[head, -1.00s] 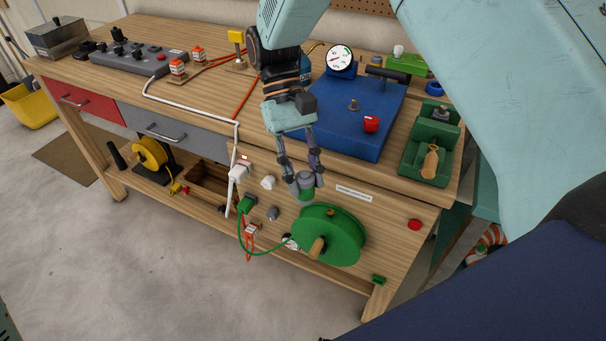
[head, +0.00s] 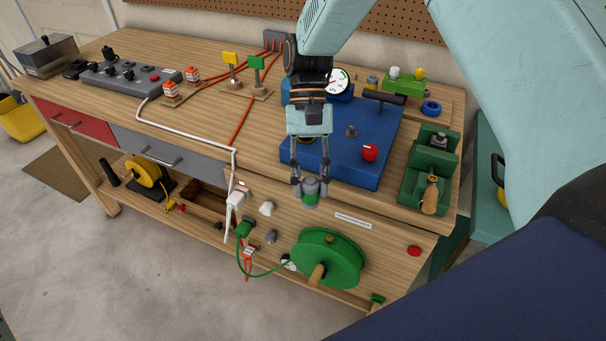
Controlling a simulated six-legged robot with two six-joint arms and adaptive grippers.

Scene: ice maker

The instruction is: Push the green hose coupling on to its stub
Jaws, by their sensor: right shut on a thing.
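My right gripper (head: 309,182) reaches down from the top and is shut on a short grey cylinder with a green band (head: 310,195), which looks like the green hose coupling. It hangs upright in front of the bench's front edge, above the green reel. No hose shows on it. A short metal stub (head: 352,131) stands on the blue base plate, behind and to the right of the gripper. A grey round stub (head: 271,237) sits on the front panel, below and to the left. I cannot tell which stub belongs to the coupling. My left gripper is not in view.
A green reel (head: 345,258) with a wooden handle sits on the front panel; its green cord runs to a green plug (head: 245,229). A gauge (head: 338,81) and red knob (head: 370,153) are on the blue base. A green tool holder (head: 415,190) stands at right.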

